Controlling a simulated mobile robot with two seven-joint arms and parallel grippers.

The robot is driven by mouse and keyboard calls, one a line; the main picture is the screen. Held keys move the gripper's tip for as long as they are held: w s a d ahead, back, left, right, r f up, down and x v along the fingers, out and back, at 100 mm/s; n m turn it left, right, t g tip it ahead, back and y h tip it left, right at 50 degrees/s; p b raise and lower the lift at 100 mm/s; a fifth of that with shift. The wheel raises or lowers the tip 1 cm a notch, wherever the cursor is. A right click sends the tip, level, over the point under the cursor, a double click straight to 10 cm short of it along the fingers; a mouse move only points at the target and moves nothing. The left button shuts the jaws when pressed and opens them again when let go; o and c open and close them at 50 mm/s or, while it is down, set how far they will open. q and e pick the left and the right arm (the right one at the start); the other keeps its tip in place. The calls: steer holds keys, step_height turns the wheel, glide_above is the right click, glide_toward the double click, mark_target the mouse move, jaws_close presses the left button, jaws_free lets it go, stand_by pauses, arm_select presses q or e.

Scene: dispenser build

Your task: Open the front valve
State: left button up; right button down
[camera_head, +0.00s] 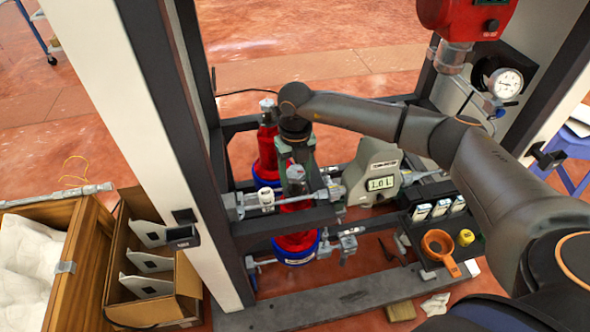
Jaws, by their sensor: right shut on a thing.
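Two red cylinders with blue bases stand in the dark frame, one behind the other. The front cylinder (294,242) is partly hidden by the grey rail and my arm. The rear cylinder (266,150) has a grey fitting on top. My right gripper (296,170) points down over the top of the front cylinder and is shut at its grey valve fitting, the front valve. The jaws and wrist hide most of this valve, so I cannot tell its handle position. My left gripper is not in view.
A grey-green meter (370,184) with a small display stands right of the cylinders. An orange funnel (438,247) and a yellow cap (465,237) sit at the lower right. A pressure gauge (505,83) hangs at the right. An open cardboard box (185,285) stands at the left.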

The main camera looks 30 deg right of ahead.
steer(key=shift+n+b, duration=0.3)
steer(key=shift+n, duration=1.4)
steer(key=shift+n, duration=0.5)
steer(key=shift+n+b, duration=0.35)
steer(key=shift+n, duration=0.75)
